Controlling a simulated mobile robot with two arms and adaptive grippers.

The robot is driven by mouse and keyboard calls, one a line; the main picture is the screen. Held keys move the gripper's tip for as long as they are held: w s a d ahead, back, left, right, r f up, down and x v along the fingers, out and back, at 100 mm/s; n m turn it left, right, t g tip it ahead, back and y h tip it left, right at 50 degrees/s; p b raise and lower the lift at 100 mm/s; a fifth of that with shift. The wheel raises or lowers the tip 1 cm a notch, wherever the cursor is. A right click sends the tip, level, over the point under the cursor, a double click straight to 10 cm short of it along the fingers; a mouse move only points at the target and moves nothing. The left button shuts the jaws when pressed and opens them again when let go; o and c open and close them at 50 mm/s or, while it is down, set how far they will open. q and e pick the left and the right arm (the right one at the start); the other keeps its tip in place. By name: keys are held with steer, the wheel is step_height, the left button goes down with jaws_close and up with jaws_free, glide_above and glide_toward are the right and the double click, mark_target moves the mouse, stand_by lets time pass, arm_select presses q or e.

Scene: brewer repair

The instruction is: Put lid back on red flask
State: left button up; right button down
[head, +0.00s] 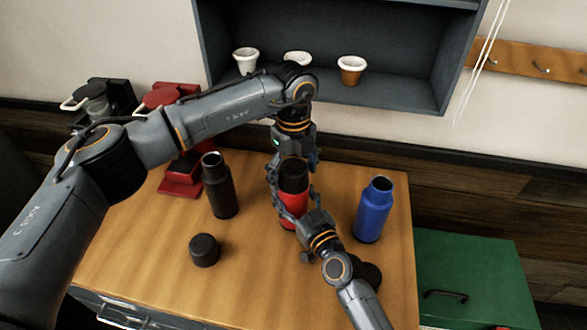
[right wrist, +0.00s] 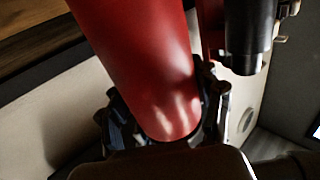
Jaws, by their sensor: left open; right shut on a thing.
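The red flask (head: 293,208) stands near the middle of the wooden table. A black lid (head: 293,168) shows at its top, partly hidden by my left gripper; I cannot tell how firmly it sits. My left gripper (head: 291,172) is open, pointing down from above, its fingers on either side of the lid. My right gripper (head: 297,210) is shut on the red flask's body from the front right. In the right wrist view the red flask (right wrist: 145,60) fills the middle, between the right fingers (right wrist: 165,130).
An open black flask (head: 220,190) stands left, an open blue flask (head: 371,212) right. A loose black lid (head: 204,250) lies front left, another dark lid (head: 368,273) behind my right arm. Brewers (head: 180,185) stand back left. A shelf (head: 390,95) with cups overhangs behind; a green cabinet (head: 475,270) stands right.

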arm_select(q)
steer(key=shift+c, duration=0.4)
steer(key=c, duration=1.1)
steer(key=m, duration=0.6)
steer(key=shift+m, duration=0.4)
steer(key=o, duration=1.3)
